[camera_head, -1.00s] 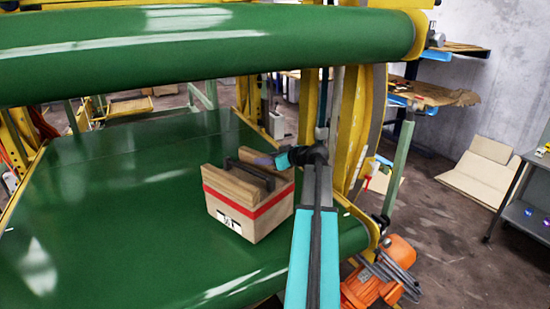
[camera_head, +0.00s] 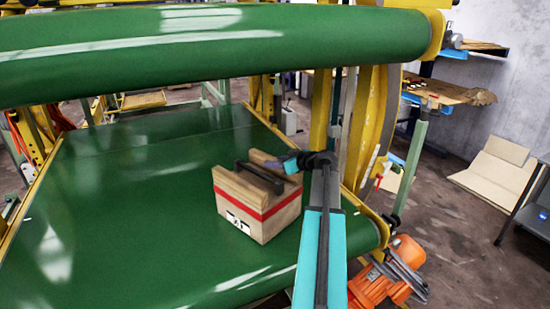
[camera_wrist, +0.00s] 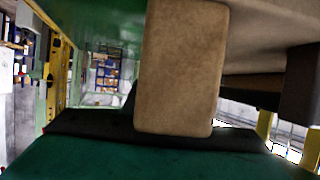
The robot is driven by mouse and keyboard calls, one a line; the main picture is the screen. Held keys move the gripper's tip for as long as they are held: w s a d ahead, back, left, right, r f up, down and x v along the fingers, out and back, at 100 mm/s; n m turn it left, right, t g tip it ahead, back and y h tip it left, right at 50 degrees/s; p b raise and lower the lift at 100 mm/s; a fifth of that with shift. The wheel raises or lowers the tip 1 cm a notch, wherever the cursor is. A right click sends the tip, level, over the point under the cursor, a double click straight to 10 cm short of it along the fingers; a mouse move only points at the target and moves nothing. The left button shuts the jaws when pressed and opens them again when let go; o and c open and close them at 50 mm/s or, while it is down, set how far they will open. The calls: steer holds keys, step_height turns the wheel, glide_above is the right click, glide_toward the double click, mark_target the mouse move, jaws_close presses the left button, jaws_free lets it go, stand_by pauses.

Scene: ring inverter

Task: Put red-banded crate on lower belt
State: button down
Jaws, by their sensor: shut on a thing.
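The red-banded crate (camera_head: 258,208) is a wooden box with a red stripe, a black-and-white label low on one face, and raised wooden boards at the top. In the head view it appears over the right front part of the green lower belt (camera_head: 130,215). I cannot tell whether its base touches the belt. My gripper (camera_head: 272,167) is at the crate's top, shut on it; its fingertips are partly hidden by the boards. In the wrist view a wooden part of the crate (camera_wrist: 180,70) fills the middle, very close.
The green upper belt (camera_head: 210,45) spans above the lower one. A yellow upright (camera_head: 368,125) stands at the right, behind my arm. An orange motor (camera_head: 385,280) sits at the lower right. The lower belt is bare to the crate's left.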

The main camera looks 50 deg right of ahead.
steer(key=shift+f, duration=0.3)
steer(key=c, duration=1.4)
jaws_free()
steer(key=shift+f, duration=0.15)
steer(key=b+v, duration=0.3)
steer(key=v, duration=0.9)
steer(key=shift+a, duration=0.1)
